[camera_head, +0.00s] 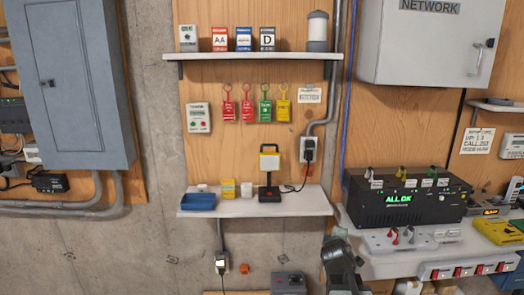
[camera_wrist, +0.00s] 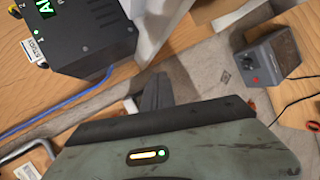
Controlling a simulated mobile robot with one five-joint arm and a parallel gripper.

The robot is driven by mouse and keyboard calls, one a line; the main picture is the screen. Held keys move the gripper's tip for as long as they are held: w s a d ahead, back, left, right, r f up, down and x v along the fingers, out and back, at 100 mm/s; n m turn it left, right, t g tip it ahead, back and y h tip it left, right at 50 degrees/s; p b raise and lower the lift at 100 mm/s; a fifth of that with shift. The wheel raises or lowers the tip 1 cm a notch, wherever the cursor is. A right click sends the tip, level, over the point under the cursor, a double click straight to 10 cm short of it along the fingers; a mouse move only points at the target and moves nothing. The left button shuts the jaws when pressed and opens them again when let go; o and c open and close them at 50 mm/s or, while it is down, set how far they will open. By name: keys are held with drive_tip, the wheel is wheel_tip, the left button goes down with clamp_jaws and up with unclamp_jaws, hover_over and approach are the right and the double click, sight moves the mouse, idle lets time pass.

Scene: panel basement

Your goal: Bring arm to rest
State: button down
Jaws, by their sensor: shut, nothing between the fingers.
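My gripper (camera_wrist: 157,88) shows in the wrist view as dark fingers beyond a worn grey-green housing, with an orange and a green light on it. The fingers are together and nothing is held between them. In the head view, part of my arm (camera_head: 342,264) shows at the bottom, just left of the right-hand bench. The fingertips cannot be made out clearly there.
A white bench (camera_head: 380,268) carries a black unit reading "ALL OK" (camera_head: 405,200). A shelf (camera_head: 250,210) holds a blue tray (camera_head: 198,201) and a lamp (camera_head: 269,163). A grey box (camera_wrist: 267,57) and blue cable (camera_wrist: 60,105) show in the wrist view.

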drive_tip(key=s+a+f+m+g+y, duration=0.3)
drive_tip(key=s+a+f+m+g, duration=0.2)
drive_tip(key=s+a+f, duration=0.4)
drive_tip(key=s+a+f+m+g+y, duration=0.1)
drive_tip(key=s+a+f+m+g, duration=0.1)
drive_tip(key=s, duration=0.4)
drive_tip(key=s+a+f+m+g, duration=0.2)
drive_tip(key=s+m+g, duration=0.2)
drive_tip(key=s+m, duration=0.1)
drive_tip(key=shift+s+a+g+y, duration=0.3)
drive_tip(key=shift+s+g+y, duration=0.1)
drive_tip(key=shift+s, duration=0.4)
